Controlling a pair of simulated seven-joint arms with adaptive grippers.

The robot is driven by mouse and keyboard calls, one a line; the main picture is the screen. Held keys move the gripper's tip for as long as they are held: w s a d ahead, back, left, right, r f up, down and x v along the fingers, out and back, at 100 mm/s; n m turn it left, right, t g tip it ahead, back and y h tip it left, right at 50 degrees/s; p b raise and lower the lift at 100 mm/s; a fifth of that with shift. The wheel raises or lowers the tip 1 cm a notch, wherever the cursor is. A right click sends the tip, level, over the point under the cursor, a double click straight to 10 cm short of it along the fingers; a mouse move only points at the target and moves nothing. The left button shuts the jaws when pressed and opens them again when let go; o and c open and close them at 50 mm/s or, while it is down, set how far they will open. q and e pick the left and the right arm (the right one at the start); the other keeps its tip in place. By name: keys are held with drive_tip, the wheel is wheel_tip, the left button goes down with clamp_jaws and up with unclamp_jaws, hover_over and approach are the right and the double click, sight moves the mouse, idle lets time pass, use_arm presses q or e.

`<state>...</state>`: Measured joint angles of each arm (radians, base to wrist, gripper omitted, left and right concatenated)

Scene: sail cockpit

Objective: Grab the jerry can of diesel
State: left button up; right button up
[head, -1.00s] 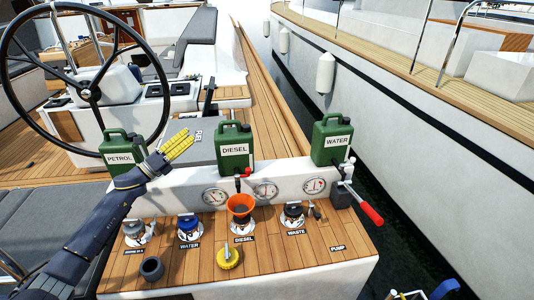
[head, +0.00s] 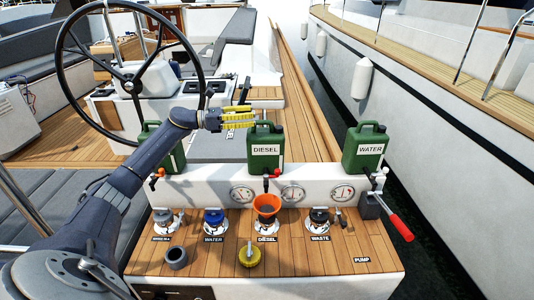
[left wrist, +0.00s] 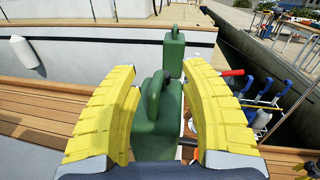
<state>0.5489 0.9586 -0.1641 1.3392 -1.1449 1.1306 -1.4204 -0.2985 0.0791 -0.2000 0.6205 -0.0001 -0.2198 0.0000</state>
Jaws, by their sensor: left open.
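The green diesel jerry can (head: 265,147), with a white DIESEL label, stands upright on the white ledge, between two other green cans. My left gripper (head: 252,118) is open, just left of the diesel can's top. In the left wrist view, the two yellow fingers (left wrist: 163,108) stand apart with a green can's handle and top (left wrist: 152,118) showing between them; no contact is clear. The petrol can (head: 160,143) is partly hidden behind my left arm. The water can (head: 365,148) stands to the right.
An orange funnel (head: 266,207) sits in the diesel filler below. A red-handled lever (head: 398,226) sticks out at the right. The steering wheel (head: 130,75) is behind my left arm. Dark water lies to the right, beside another boat (head: 440,120).

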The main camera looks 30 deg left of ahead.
sight(267, 124)
use_arm(q)
wheel_tip(267, 124, down, 4)
drive_tip(key=shift+d+f, duration=0.1)
drive_tip(key=shift+f, duration=0.1)
drive_tip(key=shift+x, duration=3.7)
drive_tip(key=shift+o, duration=0.4)
drive_tip(key=shift+r, duration=0.15)
clamp_jaws()
drive_tip(key=shift+r, duration=0.15)
